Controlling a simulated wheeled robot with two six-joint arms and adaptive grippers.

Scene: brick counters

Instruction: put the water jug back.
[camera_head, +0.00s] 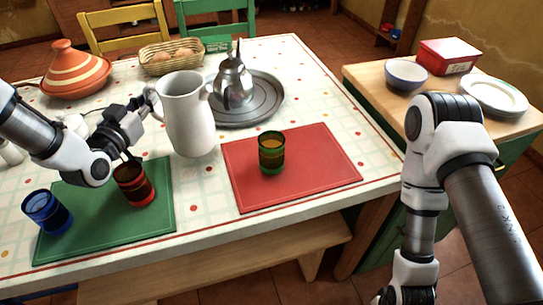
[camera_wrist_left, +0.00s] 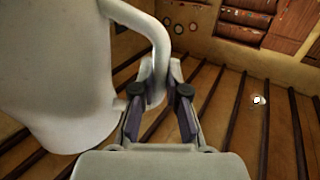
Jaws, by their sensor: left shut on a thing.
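The water jug (camera_head: 190,115) is a white pitcher near the middle of the table, roughly upright. I cannot tell whether its base touches the tablecloth. My left gripper (camera_head: 150,102) is to the left of the jug and shut on its handle. In the left wrist view, the fingers (camera_wrist_left: 160,82) close around the lower part of the handle, and the jug body (camera_wrist_left: 55,75) fills the left side. My right arm stands at the right of the head view, but its gripper is out of the picture.
A metal teapot (camera_head: 233,82) on a round tray (camera_head: 265,112) stands close behind the jug. A green cup (camera_head: 271,160) stands on a red mat (camera_head: 325,165). Red (camera_head: 134,186) and blue (camera_head: 46,212) cups stand on a green mat (camera_head: 105,232). A bread basket (camera_head: 150,66) and tagine (camera_head: 75,75) are behind.

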